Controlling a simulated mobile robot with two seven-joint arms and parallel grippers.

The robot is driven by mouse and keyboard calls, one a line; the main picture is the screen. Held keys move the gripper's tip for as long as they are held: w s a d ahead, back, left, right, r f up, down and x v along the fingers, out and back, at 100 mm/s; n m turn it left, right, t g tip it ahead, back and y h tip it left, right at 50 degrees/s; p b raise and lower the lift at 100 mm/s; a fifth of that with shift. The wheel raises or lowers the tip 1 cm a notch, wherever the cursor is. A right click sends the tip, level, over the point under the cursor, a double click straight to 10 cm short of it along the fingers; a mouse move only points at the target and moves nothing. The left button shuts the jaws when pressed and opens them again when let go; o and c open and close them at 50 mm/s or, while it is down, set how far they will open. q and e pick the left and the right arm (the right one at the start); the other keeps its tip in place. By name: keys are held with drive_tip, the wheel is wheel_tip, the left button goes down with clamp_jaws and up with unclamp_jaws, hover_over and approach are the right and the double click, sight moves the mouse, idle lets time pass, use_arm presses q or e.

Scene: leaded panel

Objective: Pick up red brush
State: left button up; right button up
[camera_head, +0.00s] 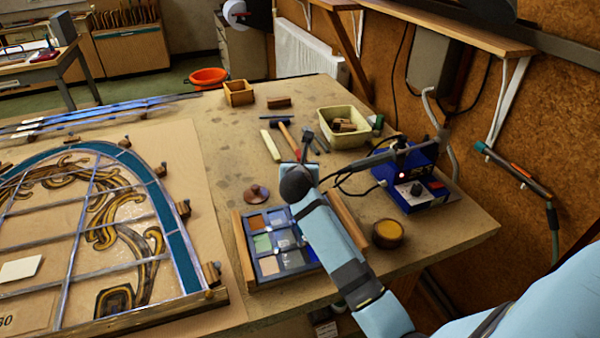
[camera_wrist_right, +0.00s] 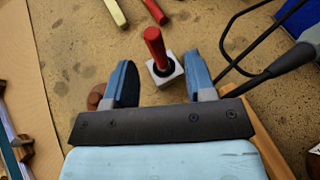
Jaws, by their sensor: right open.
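The red brush (camera_wrist_right: 154,48) shows in the right wrist view as a red handle rising from a dark collar on a small whitish square base. It is between the fingers of my open right gripper (camera_wrist_right: 160,70), with a gap to each finger. I cannot tell how far below the fingertips it is. In the head view my right gripper (camera_head: 304,160) is over the middle of the bench, and I cannot make out the brush there. My left gripper is not in view.
A soldering iron (camera_wrist_right: 285,66) and cable lie close right of the gripper. A brown knob (camera_head: 256,194), a glass sample tray (camera_head: 250,277), a hammer (camera_head: 290,141), a cream tub (camera_head: 325,137) and a blue soldering station (camera_head: 415,190) surround it. The leaded panel (camera_head: 178,240) lies left.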

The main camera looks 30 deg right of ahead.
drive_tip(key=x, duration=0.5)
drive_tip(key=shift+w+p, duration=0.35)
drive_tip(key=shift+a, duration=0.1)
clamp_jaws()
